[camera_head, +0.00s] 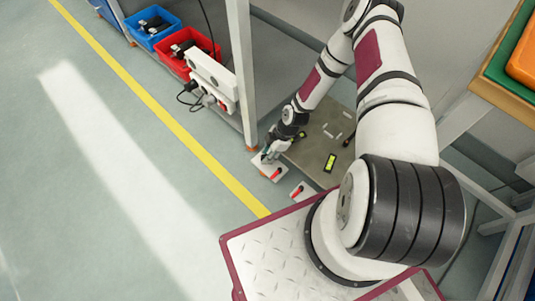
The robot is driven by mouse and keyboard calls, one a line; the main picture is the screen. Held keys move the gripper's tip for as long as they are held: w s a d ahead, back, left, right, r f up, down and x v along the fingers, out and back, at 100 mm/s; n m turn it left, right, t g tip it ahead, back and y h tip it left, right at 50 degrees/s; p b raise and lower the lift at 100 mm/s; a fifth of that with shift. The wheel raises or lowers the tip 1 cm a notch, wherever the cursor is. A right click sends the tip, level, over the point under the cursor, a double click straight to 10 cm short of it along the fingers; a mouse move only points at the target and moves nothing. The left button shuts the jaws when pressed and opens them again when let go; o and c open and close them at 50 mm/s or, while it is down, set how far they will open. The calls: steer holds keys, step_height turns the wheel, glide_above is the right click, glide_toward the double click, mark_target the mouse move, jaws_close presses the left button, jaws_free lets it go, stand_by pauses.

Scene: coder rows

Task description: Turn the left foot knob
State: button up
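A grey metal plate (301,153) lies low near the table leg, with white marks and a yellow-green item on it. At its near left edge are two small white feet with red parts. The left foot (277,176) is partly covered by my gripper (268,157), which is over its far end. The right foot (301,191) stands apart from my gripper and shows its red part. My gripper is small here, and I cannot tell whether its fingers are open, shut or touching the knob.
A white table leg (241,75) stands just behind my gripper. A power strip (212,80) with plugs and cables, a red bin (187,53) and a blue bin (152,27) are at upper left. The floor left of the yellow line (150,108) is clear.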

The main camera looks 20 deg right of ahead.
steer(key=shift+s+m, duration=0.1)
steer(key=shift+m, duration=0.3)
